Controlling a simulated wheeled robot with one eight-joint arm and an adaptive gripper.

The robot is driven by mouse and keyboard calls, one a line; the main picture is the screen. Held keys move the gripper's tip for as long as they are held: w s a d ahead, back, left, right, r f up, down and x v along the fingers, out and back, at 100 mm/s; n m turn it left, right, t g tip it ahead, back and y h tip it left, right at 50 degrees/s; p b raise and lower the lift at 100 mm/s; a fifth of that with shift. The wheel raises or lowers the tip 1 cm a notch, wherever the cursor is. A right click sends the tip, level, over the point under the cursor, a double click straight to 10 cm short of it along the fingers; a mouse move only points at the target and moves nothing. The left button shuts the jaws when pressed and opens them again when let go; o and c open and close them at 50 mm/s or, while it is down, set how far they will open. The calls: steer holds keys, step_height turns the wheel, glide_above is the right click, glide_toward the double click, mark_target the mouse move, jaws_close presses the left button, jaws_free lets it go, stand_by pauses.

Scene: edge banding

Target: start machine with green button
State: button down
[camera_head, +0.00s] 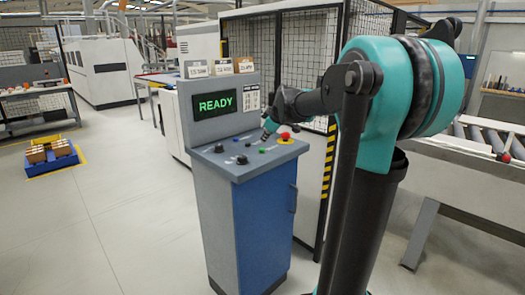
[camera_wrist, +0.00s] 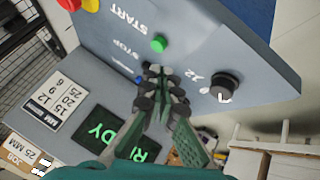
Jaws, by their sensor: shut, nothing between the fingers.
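The grey-and-blue control console (camera_head: 242,195) stands in the middle of the head view, its screen (camera_head: 215,104) reading READY. The green button (camera_head: 262,151) is on its sloping top; in the wrist view it is the green cap (camera_wrist: 158,43) by the words START and STOP. My gripper (camera_head: 268,127) hangs over the panel behind the green button. In the wrist view my gripper (camera_wrist: 157,72) is shut and empty, its tips just below the green button in the picture. A gap shows between them; I cannot tell the tips' height above the panel.
A red emergency button (camera_head: 285,136) on a yellow base sits right of the green button. Black knobs (camera_head: 242,159) are to its left. A blue button (camera_wrist: 138,80) is partly beside my fingers. A mesh fence (camera_head: 300,55) stands behind; open floor (camera_head: 100,200) lies left.

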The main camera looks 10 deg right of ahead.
step_height(320, 180, up, 5)
steer(key=n, duration=0.2)
glide_above(263, 150)
steer(key=shift+a+r+t, duration=0.1)
steer(key=shift+t, duration=0.3)
steer(key=shift+f, duration=4.4)
steer(key=shift+f, duration=0.1)
steer(key=shift+f, duration=0.3)
